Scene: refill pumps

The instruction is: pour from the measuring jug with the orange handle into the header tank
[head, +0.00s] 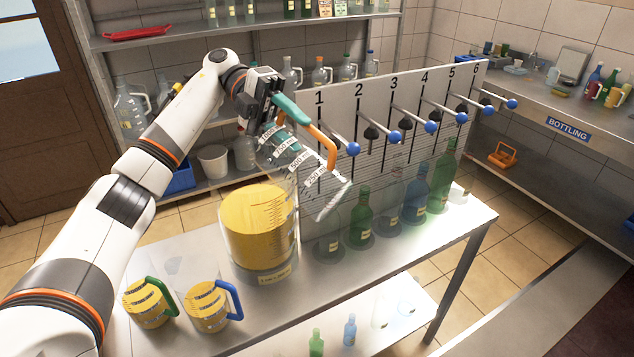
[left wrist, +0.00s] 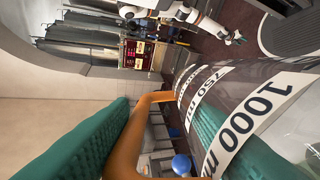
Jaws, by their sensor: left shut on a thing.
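The clear measuring jug (head: 297,167) with the orange handle (head: 321,143) is off the table, strongly tilted. Its 1000 ml label is at the upper left and its 250 ml label at the lower right. I see no yellow liquid in it. My left gripper (head: 284,112) is shut on the orange handle; the left wrist view shows the green fingers (left wrist: 110,140) around the handle (left wrist: 133,132) and the jug's labelled wall (left wrist: 215,95). The header tank (head: 262,262), a large clear cylinder with yellow liquid, stands on the table below and left of the jug.
A jug with a green handle (head: 148,303) and one with a blue handle (head: 209,306), both holding yellow liquid, stand in front of the tank. A numbered panel (head: 385,95) with blue-knobbed levers rises behind several bottles (head: 360,220). The table's front right is clear.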

